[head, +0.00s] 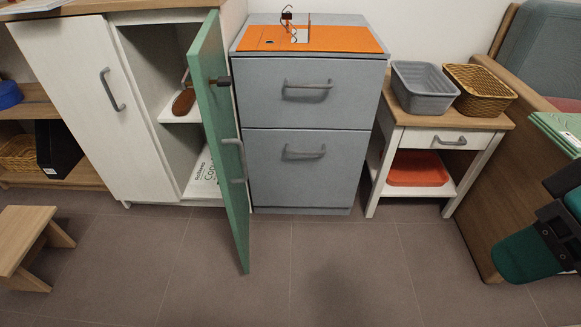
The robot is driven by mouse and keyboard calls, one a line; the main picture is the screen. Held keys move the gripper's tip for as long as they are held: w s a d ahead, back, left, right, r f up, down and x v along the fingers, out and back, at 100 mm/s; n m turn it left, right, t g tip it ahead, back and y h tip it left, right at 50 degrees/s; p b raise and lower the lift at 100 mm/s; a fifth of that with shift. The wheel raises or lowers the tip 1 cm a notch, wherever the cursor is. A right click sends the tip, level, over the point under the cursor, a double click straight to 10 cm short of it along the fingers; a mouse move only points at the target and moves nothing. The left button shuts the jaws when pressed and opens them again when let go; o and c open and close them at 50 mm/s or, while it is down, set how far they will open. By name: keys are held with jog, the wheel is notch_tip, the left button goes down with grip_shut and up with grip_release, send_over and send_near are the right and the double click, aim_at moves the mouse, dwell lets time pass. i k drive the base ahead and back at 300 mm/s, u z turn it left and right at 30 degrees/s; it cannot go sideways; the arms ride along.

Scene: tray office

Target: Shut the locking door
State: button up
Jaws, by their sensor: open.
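The green door (225,200) of the white cabinet (150,110) stands wide open in the head view. It swings out toward me from the cabinet's right side, so I see it at a steep angle. A grey bar handle (236,158) is on its right-hand face. A dark lock part (219,80) sticks out near its upper part. Part of my arm shows at the right edge, far from the door. My gripper's fingertips do not show.
The open compartment holds a brown-handled item (184,101) and a printed white packet (204,178). A grey drawer unit (305,95) stands just right of the door. A wooden stool (28,240) is at the left. The floor (330,265) in front is clear.

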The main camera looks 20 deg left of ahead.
aim_at(205, 57)
jog(key=z, duration=0.05)
jog(key=i, duration=1.3)
jog(key=u, duration=2.65)
jog(key=k, duration=1.3)
jog(key=z, duration=0.2)
jog(key=i, duration=0.9)
jog(key=z, duration=0.55)
